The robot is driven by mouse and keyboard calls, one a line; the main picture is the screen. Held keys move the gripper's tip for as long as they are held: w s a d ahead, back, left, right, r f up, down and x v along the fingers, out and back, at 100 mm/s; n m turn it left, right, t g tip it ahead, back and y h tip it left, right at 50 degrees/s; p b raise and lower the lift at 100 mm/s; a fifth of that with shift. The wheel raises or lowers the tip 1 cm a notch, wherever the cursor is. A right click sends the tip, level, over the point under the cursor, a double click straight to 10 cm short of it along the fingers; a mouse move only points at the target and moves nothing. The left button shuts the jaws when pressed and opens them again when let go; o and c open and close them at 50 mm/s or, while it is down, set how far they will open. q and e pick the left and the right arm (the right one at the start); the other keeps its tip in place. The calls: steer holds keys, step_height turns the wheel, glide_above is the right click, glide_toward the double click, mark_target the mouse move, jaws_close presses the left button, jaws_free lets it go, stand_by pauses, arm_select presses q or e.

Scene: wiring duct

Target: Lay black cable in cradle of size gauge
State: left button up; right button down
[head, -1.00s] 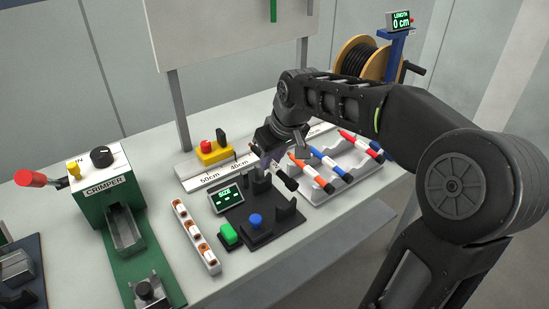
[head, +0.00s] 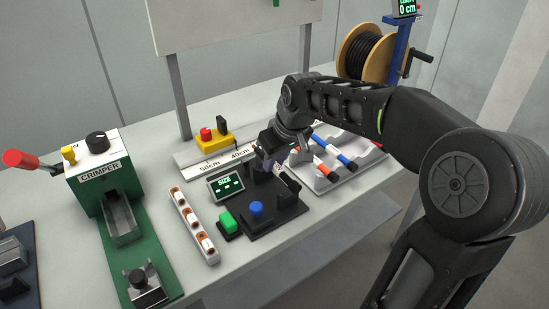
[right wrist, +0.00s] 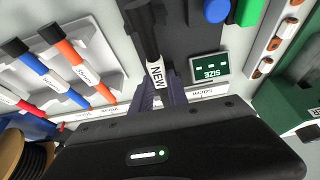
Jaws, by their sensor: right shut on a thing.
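The size gauge (head: 243,230) is a black plate with a lit SIZE display (head: 225,187), a blue button (head: 256,209) and a green button (head: 228,221). My right gripper (right wrist: 160,95) is shut on the black cable, beside its white NEW label (right wrist: 157,74). The black cable (right wrist: 146,38) reaches out from the fingers over the gauge's plate. In the head view, the gripper (head: 268,160) and cable are at the gauge's far right side, by its dark cradle posts (head: 288,198). I cannot tell whether the cable touches the cradle. My left gripper is out of view.
A white rack (head: 325,182) of orange, blue and red cables stands right of the gauge. A white connector strip (head: 195,226) and green crimper (head: 100,185) are at left. A marked length ruler (head: 205,168) and yellow box (head: 213,144) lie behind. A cable spool (head: 365,52) stands at back right.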

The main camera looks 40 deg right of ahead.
steer(key=shift+f+b, duration=1.1)
steer(key=shift+f, duration=0.65)
steer(key=c, duration=1.2)
jaws_free()
steer(key=shift+r, duration=0.1)
steer(key=v, duration=0.7)
steer(key=shift+s+r, duration=0.2)
steer(key=shift+r, duration=0.05)
